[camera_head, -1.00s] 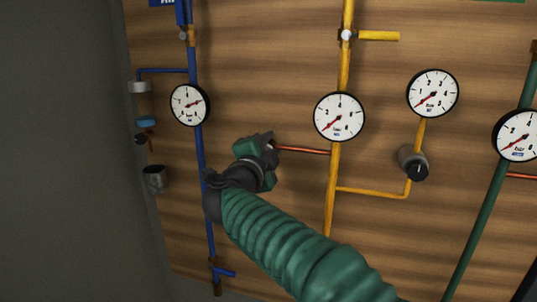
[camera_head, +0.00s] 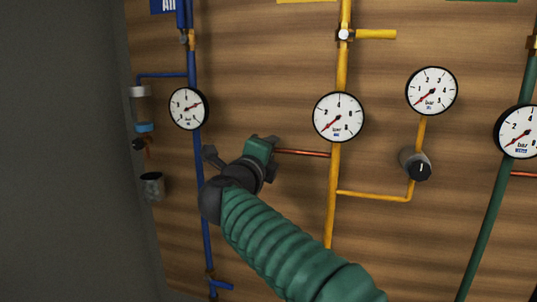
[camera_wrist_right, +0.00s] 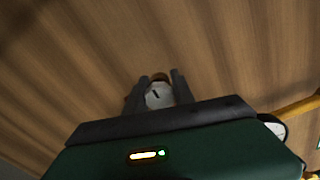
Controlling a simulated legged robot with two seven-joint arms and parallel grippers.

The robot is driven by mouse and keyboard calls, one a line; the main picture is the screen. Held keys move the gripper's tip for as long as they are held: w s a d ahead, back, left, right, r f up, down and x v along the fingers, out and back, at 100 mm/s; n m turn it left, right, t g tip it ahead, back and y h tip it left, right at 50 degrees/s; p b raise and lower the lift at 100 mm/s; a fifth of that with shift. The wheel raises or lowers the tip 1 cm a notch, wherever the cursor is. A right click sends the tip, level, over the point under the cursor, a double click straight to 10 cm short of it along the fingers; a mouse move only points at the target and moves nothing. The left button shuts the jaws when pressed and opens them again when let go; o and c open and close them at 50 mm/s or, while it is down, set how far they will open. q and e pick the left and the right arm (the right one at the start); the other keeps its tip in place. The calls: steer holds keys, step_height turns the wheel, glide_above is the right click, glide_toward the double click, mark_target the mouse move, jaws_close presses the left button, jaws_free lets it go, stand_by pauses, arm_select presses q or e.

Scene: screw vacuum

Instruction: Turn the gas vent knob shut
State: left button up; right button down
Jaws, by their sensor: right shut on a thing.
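My right arm comes in from the lower right in the head view. Its gripper (camera_head: 262,150) is at the wall by the left end of a thin copper pipe (camera_head: 302,153), which branches off the yellow gas pipe (camera_head: 335,190). In the head view the gripper body hides the knob and the fingers. In the right wrist view the gas vent knob (camera_wrist_right: 158,95) is a pale round face with a short dark, slanted mark. The two dark fingers of my right gripper (camera_wrist_right: 160,84) are shut on it, one on each side. My left gripper is not in view.
A gauge (camera_head: 339,117) sits on the yellow pipe, and another gauge (camera_head: 432,91) is up and right. A black-capped knob (camera_head: 418,168) is below that. The blue pipe (camera_head: 198,160) with its gauge (camera_head: 188,109) runs close left of my wrist. A green pipe (camera_head: 488,225) stands at right.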

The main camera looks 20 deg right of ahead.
steer(key=shift+w+a+f, duration=0.1)
steer(key=shift+f, duration=0.45)
steer(key=c, duration=1.4)
jaws_free()
steer(key=o, duration=0.3)
steer(key=shift+r, duration=0.3)
steer(key=shift+o, duration=0.2)
steer(key=shift+s+a, duration=0.15)
steer(key=shift+s, duration=0.2)
steer(key=b+v, duration=0.5)
steer(key=v, duration=1.1)
steer(key=shift+a, duration=0.15)
